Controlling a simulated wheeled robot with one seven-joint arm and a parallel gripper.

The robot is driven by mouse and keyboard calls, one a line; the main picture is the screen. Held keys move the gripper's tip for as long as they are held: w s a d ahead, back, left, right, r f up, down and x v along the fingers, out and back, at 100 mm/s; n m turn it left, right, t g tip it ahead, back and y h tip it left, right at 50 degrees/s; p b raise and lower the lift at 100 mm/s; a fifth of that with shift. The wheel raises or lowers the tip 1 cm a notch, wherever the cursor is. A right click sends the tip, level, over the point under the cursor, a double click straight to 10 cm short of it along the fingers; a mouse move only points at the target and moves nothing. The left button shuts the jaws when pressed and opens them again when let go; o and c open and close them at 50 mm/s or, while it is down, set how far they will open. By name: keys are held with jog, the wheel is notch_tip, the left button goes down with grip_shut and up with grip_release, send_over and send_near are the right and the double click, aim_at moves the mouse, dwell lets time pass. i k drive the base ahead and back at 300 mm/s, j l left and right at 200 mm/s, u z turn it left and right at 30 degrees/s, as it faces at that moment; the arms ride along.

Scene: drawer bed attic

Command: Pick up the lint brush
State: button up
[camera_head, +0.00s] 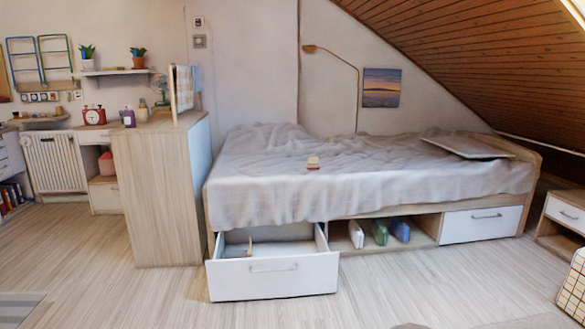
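No object is clear enough to be named the lint brush with certainty. A small cream and reddish-brown object (313,163) lies on the grey bedspread (262,185), near the middle of the bed; it may be the brush. The white-fronted drawer (272,284) under the bed's left end is pulled open. A small thin tan piece (250,246) stands inside it, too small to identify. My gripper is not in view.
An open shelf (350,243) under the bed holds a few upright items. A closed drawer (480,224) is at its right. A tall wooden cabinet (163,195) stands left of the bed. The sloped ceiling (480,60) lowers over the right side. The floor in front is mostly clear.

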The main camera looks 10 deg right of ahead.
aim_at(313, 163)
jog(key=i+l+u, duration=0.15)
jog(key=u, duration=0.2)
jog(key=i+l+u, duration=0.15)
jog(key=u, duration=0.15)
jog(key=i+l+u, duration=0.1)
jog(key=l+u, duration=0.25)
jog(key=i+l, duration=0.25)
jog(key=l, duration=0.3)
jog(key=i+l, duration=0.25)
jog(key=l, duration=0.3)
jog(key=i+l, duration=0.25)
jog(key=l, duration=0.25)
jog(key=i+l, duration=0.25)
jog(key=l, duration=0.3)
jog(key=i+l, duration=0.25)
jog(key=l, duration=0.3)
jog(key=i+l, duration=0.25)
jog(key=l, duration=0.3)
jog(key=i+l, duration=0.25)
jog(key=l, duration=0.25)
jog(key=i+l, duration=0.25)
jog(key=l, duration=0.3)
